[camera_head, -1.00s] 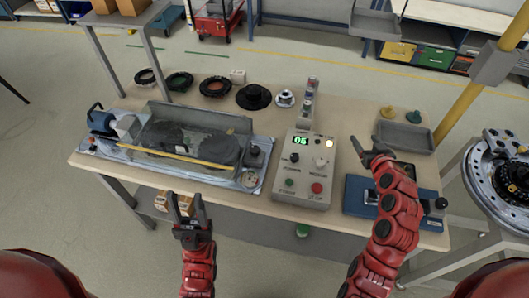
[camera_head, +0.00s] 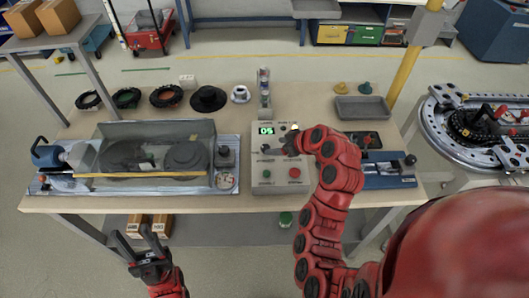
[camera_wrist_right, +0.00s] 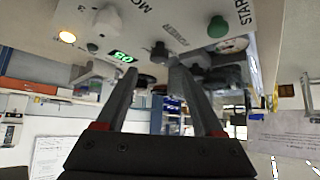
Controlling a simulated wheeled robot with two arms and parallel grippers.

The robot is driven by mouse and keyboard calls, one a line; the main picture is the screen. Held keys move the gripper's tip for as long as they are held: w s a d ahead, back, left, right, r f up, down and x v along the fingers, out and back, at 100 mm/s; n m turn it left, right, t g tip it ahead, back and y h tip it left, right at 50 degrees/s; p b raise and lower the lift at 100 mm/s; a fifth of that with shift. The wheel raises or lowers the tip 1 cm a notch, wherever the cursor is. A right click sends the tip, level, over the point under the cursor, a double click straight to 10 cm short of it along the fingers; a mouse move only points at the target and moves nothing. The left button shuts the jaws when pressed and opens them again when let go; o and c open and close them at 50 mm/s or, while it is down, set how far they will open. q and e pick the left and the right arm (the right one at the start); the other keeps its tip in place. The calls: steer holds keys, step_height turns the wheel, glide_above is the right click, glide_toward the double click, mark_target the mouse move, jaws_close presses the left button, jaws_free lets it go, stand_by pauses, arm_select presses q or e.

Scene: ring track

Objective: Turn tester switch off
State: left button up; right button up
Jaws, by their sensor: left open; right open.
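The grey tester box (camera_head: 280,181) stands on the bench with a lit green display (camera_head: 266,131), a green button (camera_head: 266,174) and a red button (camera_head: 295,173). My right gripper (camera_head: 272,150) is over the panel's upper half and partly covers its controls. In the right wrist view, my right gripper (camera_wrist_right: 157,72) is open and empty. A small black switch (camera_wrist_right: 160,50) beside the POWER label shows just beyond the fingertips; contact cannot be told. The display (camera_wrist_right: 123,58), an orange lamp (camera_wrist_right: 67,36) and the green button (camera_wrist_right: 217,27) are lit or visible. My left gripper (camera_head: 140,238) is open and empty before the bench.
A clear-covered machine (camera_head: 155,135) stands left of the tester. A blue device (camera_head: 390,180) lies to the right, and a grey tray (camera_head: 363,108) behind it. Dark rings and a black hub (camera_head: 208,99) line the back. A round metal fixture (camera_head: 470,115) is at the far right.

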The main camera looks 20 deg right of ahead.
mark_target(266, 147)
steer(key=p+x, duration=0.3)
steer(key=x, duration=0.4)
steer(key=shift+w, duration=0.1)
steer(key=shift+w+a+f, duration=0.1)
steer(key=shift+w+f, duration=0.2)
steer(key=shift+f, duration=0.05)
steer(key=shift+c, duration=0.3)
jaws_close()
